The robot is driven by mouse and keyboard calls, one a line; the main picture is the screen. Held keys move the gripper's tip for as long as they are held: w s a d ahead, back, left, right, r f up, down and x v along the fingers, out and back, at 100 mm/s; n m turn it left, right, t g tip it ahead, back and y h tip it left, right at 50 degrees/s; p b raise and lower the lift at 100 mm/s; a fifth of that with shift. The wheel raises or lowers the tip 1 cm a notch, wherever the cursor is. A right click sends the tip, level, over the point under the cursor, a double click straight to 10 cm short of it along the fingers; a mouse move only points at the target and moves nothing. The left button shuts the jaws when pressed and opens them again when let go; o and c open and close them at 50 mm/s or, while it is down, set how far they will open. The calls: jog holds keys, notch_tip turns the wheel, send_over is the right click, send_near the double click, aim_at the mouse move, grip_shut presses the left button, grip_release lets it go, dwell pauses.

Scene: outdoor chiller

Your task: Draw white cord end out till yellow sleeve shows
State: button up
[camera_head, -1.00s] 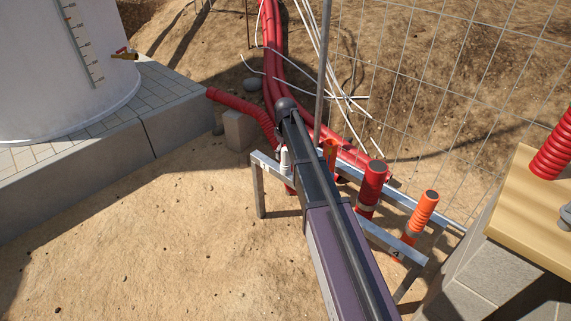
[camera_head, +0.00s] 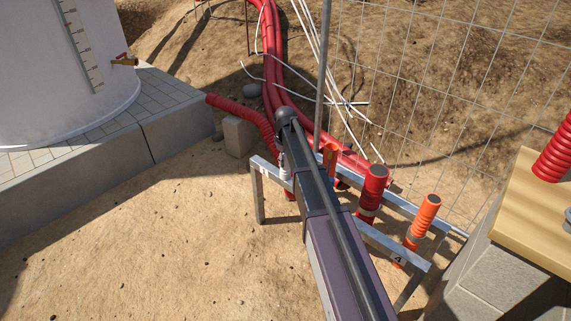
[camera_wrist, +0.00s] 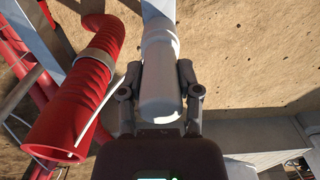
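A pale grey-white, round-ended cylinder (camera_wrist: 160,82) lies between the two fingers of my gripper (camera_wrist: 160,75) in the wrist view. It may be the white cord end. The fingers flank it closely, but I cannot tell whether they press on it. In the head view the pale piece (camera_head: 282,163) shows at the left end of the metal rack, beside my arm, partly hidden. A thin white strand (camera_wrist: 95,118) crosses the mouth of a red ribbed pipe left of my gripper. No yellow sleeve is visible.
The metal rack (camera_head: 258,195) also holds a red pipe (camera_head: 372,188) and an orange pipe (camera_head: 424,216). Loose white cords (camera_head: 313,50) and red conduits (camera_head: 268,45) lie behind, near a wire fence. A block pedestal (camera_head: 480,270) stands at right. Sand at front left is clear.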

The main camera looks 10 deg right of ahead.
jog(key=shift+r+p, duration=0.7)
grip_shut()
dwell(0.6)
jog(key=shift+r+p, duration=2.55)
jog(key=shift+p, duration=0.05)
jog(key=shift+o, duration=1.4)
grip_release()
grip_shut()
